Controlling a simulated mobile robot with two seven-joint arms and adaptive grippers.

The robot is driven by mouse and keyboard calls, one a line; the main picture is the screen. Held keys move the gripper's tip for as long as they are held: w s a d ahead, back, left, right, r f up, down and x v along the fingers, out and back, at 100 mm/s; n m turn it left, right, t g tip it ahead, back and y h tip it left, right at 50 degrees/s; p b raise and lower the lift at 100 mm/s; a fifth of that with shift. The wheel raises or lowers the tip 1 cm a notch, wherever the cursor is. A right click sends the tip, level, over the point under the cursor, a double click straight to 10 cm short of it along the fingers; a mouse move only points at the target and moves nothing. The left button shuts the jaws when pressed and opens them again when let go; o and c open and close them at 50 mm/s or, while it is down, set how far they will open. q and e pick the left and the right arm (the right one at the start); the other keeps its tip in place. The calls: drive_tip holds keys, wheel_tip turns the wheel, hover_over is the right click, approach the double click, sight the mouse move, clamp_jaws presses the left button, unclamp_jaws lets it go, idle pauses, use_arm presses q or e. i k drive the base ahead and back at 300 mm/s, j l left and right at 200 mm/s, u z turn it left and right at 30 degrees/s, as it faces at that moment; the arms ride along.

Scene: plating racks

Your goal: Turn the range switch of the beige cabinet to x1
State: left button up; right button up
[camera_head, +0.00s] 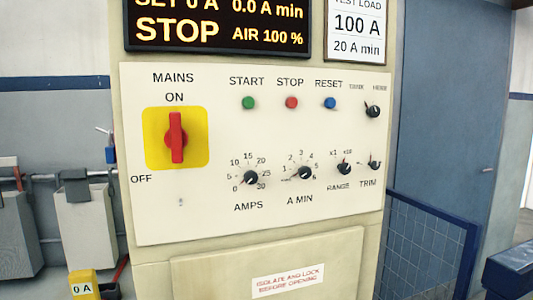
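The beige cabinet (155,285) fills the middle of the head view, with a pale control panel (220,215) facing me. The range switch (344,168) is a small black knob at the lower right of the panel, above the label RANGE. The marks x1 and x10 stand above it, x1 on the left and x10 on the right. Its pointer is too small to read surely; it seems to point upward, nearer x10. Neither gripper is in view, and nothing covers the knob.
Close to the range switch are the A MIN knob (305,172) on its left, the TRIM knob (375,165) on its right and another selector (372,111) above. The red MAINS handle (176,137) is upright at ON. A blue mesh barrier (425,245) stands right of the cabinet.

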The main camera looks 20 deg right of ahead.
sight(345, 168)
drive_tip(key=z, duration=0.7)
drive_tip(key=j, duration=0.1)
